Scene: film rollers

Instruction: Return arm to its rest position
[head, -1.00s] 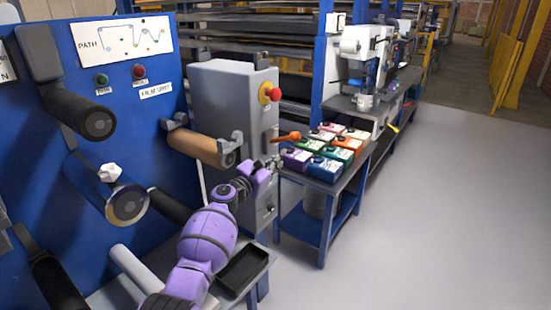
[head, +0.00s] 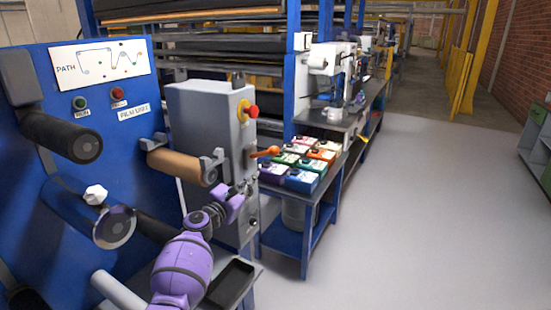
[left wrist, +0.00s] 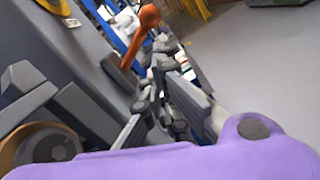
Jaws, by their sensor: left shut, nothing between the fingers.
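My left arm (head: 186,268) is purple and reaches up from the bottom of the head view. Its left gripper (head: 248,186) is shut and empty, in front of the grey cabinet (head: 205,110). In the left wrist view the gripper (left wrist: 158,85) shows with its fingers together. An orange-knobbed lever (head: 266,152) on the cabinet is close above the gripper; it also shows in the left wrist view (left wrist: 138,38). I cannot tell whether they touch. My right gripper is in neither view.
A blue film unit panel (head: 60,130) with several rollers stands at left, with a brown roller (head: 178,165) near the arm. A black tray (head: 231,283) is below the arm. A blue table (head: 285,243) holds several coloured boxes. Open grey floor (head: 420,220) lies at right.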

